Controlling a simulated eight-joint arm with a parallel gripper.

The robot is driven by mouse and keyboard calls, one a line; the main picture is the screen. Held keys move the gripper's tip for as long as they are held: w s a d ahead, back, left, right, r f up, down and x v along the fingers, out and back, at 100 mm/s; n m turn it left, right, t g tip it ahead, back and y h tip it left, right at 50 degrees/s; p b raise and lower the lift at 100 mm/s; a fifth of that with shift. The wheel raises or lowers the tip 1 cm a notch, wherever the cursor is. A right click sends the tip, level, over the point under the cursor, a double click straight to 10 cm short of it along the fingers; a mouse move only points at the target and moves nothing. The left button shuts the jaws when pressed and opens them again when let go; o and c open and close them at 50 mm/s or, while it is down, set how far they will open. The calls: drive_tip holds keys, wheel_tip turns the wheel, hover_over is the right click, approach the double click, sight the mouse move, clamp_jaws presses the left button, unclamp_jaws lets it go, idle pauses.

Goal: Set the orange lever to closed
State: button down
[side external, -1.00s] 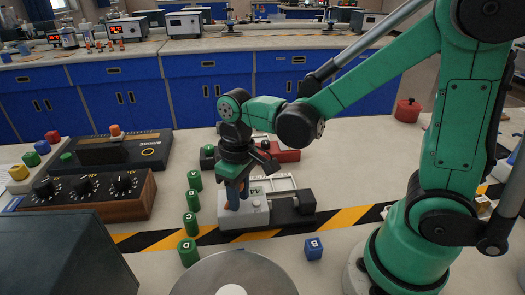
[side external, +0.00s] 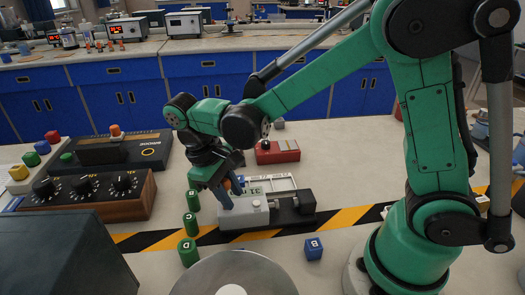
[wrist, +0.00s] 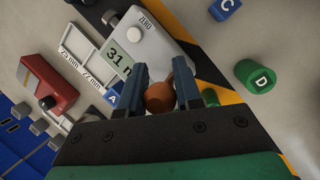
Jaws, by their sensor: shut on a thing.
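The orange lever (wrist: 160,97) shows in the wrist view as a rounded knob with a short shaft, between the two blue fingers of my gripper (wrist: 172,88). In the side external view my gripper (side external: 225,193) is tilted and shut on the lever, and only a little orange (side external: 228,184) shows beside the fingers. The lever is at the left end of a pale grey device (side external: 247,214) with a display (wrist: 118,57) that reads 31 in the wrist view. The lever's base is mostly hidden by the fingers.
A black block (side external: 293,209) adjoins the device on its right. Green cylinders (side external: 189,252) stand to its left, and a blue cube (side external: 313,248) is in front. A red box (side external: 277,152) is behind. A wooden dial box (side external: 90,196) stands farther left.

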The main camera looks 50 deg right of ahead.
drive_tip(key=shift+w+a+g+h, duration=0.15)
drive_tip(key=shift+w+g+h, duration=0.05)
drive_tip(key=shift+g+h, duration=0.35)
drive_tip(key=c, duration=0.6)
unclamp_jaws()
drive_tip(key=shift+v, duration=2.85)
